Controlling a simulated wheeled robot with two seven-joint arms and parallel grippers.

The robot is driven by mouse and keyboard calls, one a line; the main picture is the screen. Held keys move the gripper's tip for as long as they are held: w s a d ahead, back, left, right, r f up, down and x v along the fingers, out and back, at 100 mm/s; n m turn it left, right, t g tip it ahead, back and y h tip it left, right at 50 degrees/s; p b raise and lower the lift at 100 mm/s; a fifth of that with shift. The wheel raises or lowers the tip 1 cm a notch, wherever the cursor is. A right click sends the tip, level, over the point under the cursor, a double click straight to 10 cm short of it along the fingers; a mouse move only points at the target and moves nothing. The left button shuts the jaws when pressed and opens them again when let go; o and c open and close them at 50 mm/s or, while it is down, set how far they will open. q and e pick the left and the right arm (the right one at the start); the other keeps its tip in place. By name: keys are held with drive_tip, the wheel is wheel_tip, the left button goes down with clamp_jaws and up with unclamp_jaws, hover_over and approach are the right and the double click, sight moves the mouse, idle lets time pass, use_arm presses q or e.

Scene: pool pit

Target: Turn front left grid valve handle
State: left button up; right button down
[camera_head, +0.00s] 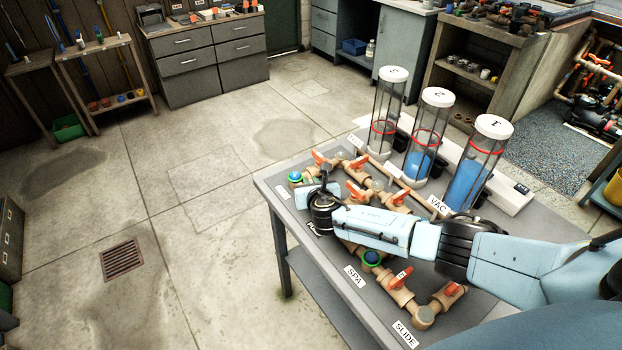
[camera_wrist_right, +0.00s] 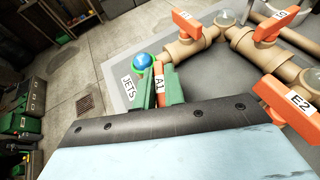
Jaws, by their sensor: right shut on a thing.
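A grid of tan pipes with orange valve handles lies on a grey table (camera_head: 283,222). In the right wrist view an orange handle marked A1 (camera_wrist_right: 160,80) stands between the green fingers of my right gripper (camera_wrist_right: 160,92), beside a blue-green ball (camera_wrist_right: 142,63) and the JETS label (camera_wrist_right: 128,87). The fingers are closed on this handle. In the head view my right gripper (camera_head: 318,192) is over the table's left part, and its hand and arm hide the handle. The ball (camera_head: 295,177) shows just left of it. My left gripper is not in view.
Other orange handles stand close by, one marked E2 (camera_wrist_right: 290,98) and another (camera_wrist_right: 187,24) near the ball. Three clear cylinders with white caps (camera_head: 437,97) stand at the table's back. The concrete floor left of the table is open, with a drain grate (camera_head: 122,258).

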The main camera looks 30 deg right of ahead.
drive_tip(key=m+g+h, duration=0.1)
drive_tip(key=m+h, duration=0.2)
drive_tip(key=shift+a, duration=0.15)
drive_tip(key=m+g+h+b, duration=0.1)
drive_tip(key=m+g+h, duration=0.1)
drive_tip(key=shift+f+m+h+b, duration=0.15)
drive_tip(key=shift+m+h+b, duration=0.15)
drive_tip(key=shift+h+b, duration=0.1)
drive_tip(key=m+g+h+b, duration=0.2)
drive_tip(key=m+g+b, duration=0.1)
drive_tip(key=b, duration=0.2)
drive_tip(key=m+g+h+b, duration=0.2)
drive_tip(key=m+g+b, duration=0.1)
drive_tip(key=b, duration=0.3)
drive_tip(key=shift+m+g+b, duration=0.3)
drive_tip(key=shift+m+g, duration=0.1)
drive_tip(key=shift+g, duration=0.1)
drive_tip(key=shift+m+g+b, duration=0.3)
drive_tip(key=shift+b, duration=0.4)
drive_tip(key=shift+g+b, duration=0.3)
drive_tip(key=shift+b, duration=0.05)
drive_tip(key=shift+m, duration=0.3)
